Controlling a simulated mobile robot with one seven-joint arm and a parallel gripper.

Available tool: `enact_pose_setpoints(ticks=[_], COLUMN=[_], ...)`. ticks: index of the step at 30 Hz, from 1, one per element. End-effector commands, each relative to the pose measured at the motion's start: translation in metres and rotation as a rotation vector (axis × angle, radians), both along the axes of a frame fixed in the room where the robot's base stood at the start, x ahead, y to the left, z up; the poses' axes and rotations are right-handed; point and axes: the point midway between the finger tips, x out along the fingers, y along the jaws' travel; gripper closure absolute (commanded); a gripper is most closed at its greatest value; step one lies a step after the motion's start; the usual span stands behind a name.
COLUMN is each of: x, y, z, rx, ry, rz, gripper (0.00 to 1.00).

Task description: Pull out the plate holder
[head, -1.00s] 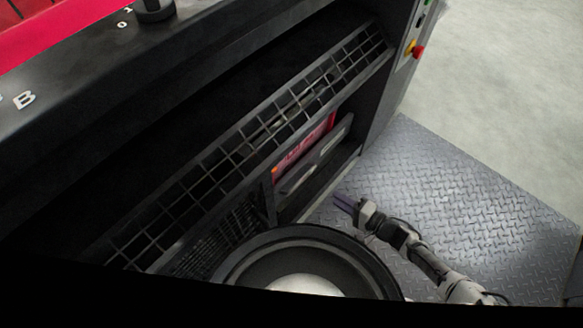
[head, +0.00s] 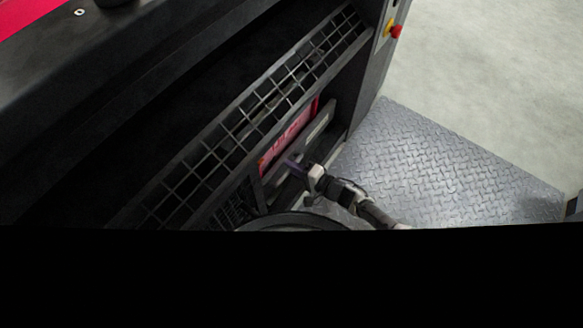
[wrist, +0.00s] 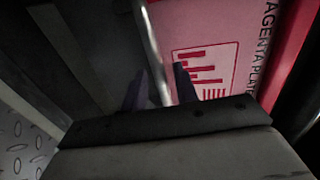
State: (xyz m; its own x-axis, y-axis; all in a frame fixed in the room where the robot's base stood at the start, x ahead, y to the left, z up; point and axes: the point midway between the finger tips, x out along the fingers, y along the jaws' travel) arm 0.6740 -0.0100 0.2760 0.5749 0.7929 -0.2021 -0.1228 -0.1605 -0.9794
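The plate holder (head: 318,128) is a grey panel with a long slot, standing in the lower opening of the dark machine. A red-pink plate (head: 288,138) shows behind it. In the wrist view, the pink plate (wrist: 210,60) carries printed lettering, partly cut off, and the holder's pale upright edge (wrist: 148,40) runs down between my fingers. My gripper (head: 296,164) is at the front of the holder, low in the opening. In the wrist view, my gripper (wrist: 160,88) has its fingers apart, one on each side of the edge. Whether they touch it is unclear.
A metal grille (head: 265,108) slopes above the opening. A side post with a red emergency button (head: 396,31) stands to the right. A diamond-plate floor panel (head: 450,165) lies clear in front of the machine. The lower head view is black.

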Motion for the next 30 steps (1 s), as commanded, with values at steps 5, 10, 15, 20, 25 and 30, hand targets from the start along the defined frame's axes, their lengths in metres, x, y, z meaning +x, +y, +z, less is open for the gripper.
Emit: enact_pose_setpoints(ticks=[5,10,15,20,25,30], x=[0.0051,0.0053,0.0051,0.0051,0.005,0.0045], y=[0.0067,0.007,0.0069,0.0068,0.0067,0.0072], z=[-0.0015,-0.0014,-0.0015,-0.0014,-0.0014,-0.0012], rx=[0.0,0.0,0.0,0.0,0.0,0.0], ry=[0.0,0.0,0.0,0.0,0.0,0.0], rz=[0.0,0.0,0.0,0.0,0.0,0.0], gripper=[0.7,0.7,0.84,1.0,1.0,1.0])
